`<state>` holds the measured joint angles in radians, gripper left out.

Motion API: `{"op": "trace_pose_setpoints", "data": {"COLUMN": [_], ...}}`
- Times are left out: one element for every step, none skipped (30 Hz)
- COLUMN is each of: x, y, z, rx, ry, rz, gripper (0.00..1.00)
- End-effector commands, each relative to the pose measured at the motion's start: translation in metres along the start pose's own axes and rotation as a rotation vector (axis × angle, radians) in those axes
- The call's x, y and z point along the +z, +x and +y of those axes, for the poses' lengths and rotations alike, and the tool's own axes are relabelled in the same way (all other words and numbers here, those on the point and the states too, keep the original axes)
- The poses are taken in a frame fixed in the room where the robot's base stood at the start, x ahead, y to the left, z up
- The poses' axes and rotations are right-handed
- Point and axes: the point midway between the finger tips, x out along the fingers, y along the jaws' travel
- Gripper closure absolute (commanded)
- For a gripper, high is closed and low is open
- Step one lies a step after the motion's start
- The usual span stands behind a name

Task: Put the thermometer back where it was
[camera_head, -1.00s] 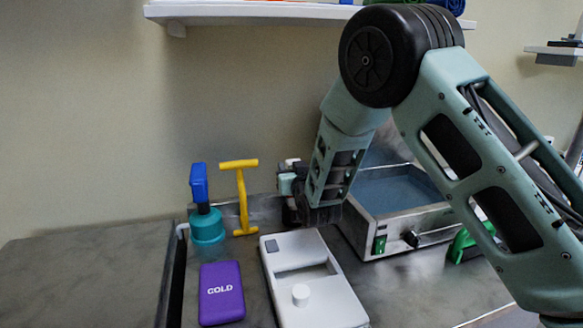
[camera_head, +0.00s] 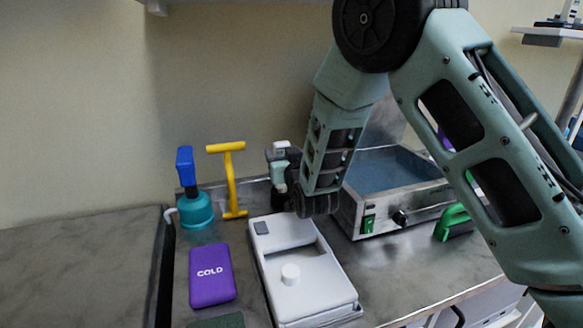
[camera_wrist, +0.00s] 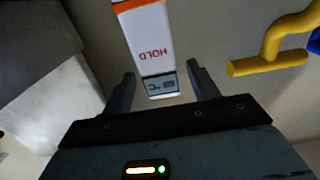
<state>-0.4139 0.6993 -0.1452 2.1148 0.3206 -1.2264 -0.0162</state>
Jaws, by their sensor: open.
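The thermometer (camera_wrist: 148,40) is a white device with orange trim, a HOLD label and a small grey °C display at its near end. In the wrist view it lies between the two fingers of my gripper (camera_wrist: 161,70). The fingers are open, with a gap visible on each side of it. The thermometer is largely hidden or too small to make out there.
A yellow T-handled tool (camera_head: 230,185) and a teal pot with a blue top (camera_head: 195,210) stand left of my wrist. A purple COLD pack (camera_head: 211,275) lies in front. A metal water bath (camera_head: 385,218) stands to the right. The counter's left part is clear.

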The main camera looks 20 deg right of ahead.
Motion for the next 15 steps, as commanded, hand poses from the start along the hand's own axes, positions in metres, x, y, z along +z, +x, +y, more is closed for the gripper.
{"op": "trace_pose_setpoints", "data": {"x": [0.002,0.002,0.002,0.002,0.002,0.002,0.002,0.002,0.002,0.002,0.002,0.001,0.001,0.001,0.001], "y": [-0.012,-0.019,-0.028,-0.034,-0.04,-0.048,-0.053,-0.059,-0.065,-0.069,-0.072,-0.076,-0.078,-0.08,-0.083], "z": [-0.001,-0.001,-0.001,-0.001,-0.001,-0.001,-0.001,-0.001,-0.001,-0.001,-0.001,-0.001,-0.001,-0.001,0.0], "rx": [-0.002,-0.001,-0.002,-0.002,-0.002,-0.002,-0.002,-0.002,-0.001,-0.001,-0.001,-0.001,-0.001,-0.001,-0.001], "ry": [0.001,0.001,0.001,0.001,0.001,0.001,0.001,0.0,0.001,0.001,0.001,0.001,0.001,0.001,0.0], "rz": [-0.001,-0.002,-0.001,-0.001,-0.001,-0.001,-0.001,0.0,0.0,-0.001,0.0,0.0,0.001,0.001,0.0], "gripper": [0.41,0.41,0.41,0.41,0.41,0.41,0.41,0.41,0.41,0.41,0.41,0.41,0.41,0.41,0.41]}}
